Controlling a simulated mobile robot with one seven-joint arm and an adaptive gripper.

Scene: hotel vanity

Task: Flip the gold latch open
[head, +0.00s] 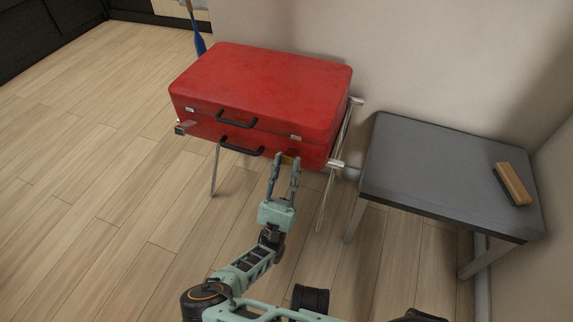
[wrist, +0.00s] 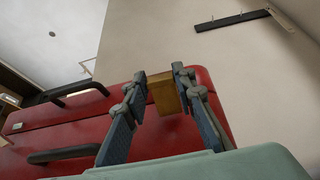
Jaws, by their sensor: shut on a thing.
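A red suitcase (head: 262,82) lies flat on a folding stand, with its lid down. The gold latch (wrist: 165,95) is a small brass-coloured block on the suitcase's front side, right of the handles. In the head view only a sliver of it shows between the fingertips. My gripper (head: 287,158) reaches the suitcase front from below. In the wrist view my gripper (wrist: 160,76) has one finger on each side of the gold latch and is shut on it. The latch's lower part and hinge are hard to make out.
Two black handles (head: 236,118) are on the suitcase front, left of my gripper. Silver clasps (head: 296,137) sit near the lid seam. A grey table (head: 430,170) with a wooden brush (head: 513,184) stands to the right. The wall is close behind; floor at left is clear.

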